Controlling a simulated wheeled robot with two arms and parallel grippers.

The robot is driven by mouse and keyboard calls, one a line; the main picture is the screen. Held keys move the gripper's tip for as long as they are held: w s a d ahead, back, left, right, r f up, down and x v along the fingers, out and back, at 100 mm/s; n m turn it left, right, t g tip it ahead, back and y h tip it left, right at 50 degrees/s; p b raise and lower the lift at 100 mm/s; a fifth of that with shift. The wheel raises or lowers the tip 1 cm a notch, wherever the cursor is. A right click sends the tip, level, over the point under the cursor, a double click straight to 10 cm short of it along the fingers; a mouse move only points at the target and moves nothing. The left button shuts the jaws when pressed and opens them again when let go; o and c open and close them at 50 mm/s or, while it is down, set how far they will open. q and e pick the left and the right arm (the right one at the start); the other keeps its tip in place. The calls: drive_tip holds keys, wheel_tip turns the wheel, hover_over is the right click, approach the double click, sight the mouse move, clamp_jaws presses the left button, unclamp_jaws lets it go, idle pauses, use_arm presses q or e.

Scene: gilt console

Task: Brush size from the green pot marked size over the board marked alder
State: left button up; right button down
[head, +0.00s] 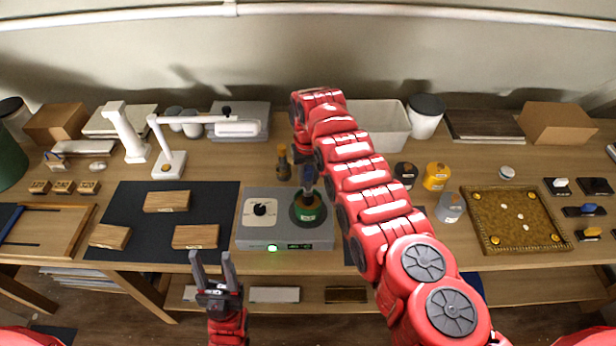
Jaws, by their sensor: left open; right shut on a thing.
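A green pot (308,211) sits on the right side of a grey hotplate (288,237) with a lit green lamp. A brush (309,178) with a dark handle stands at the pot's mouth; its bristles are hidden. My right gripper (303,165) is shut on the brush just above the pot, partly hidden by my arm. Three wooden boards lie on a dark mat (137,199): a back board (166,201), a left board (110,237) and a right board (195,237). Their markings are too small to read. My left gripper (214,268) is open and empty in front of the table edge.
A dark bottle (283,162) stands behind the hotplate. A white lamp (170,163) stands behind the mat. A yellow jar (436,176), a grey bottle (450,207) and an ornate tray (514,240) are right of my arm. The mat between the boards is clear.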

sight(309, 169)
drive_tip(key=shift+f+b, duration=0.6)
drive_tip(key=shift+b, duration=0.1)
idle(1.8)
drive_tip(key=shift+r+p, duration=0.65)
drive_tip(key=shift+r, duration=2.9)
drive_tip(key=shift+d+b, duration=0.1)
drive_tip(key=shift+b, duration=0.2)
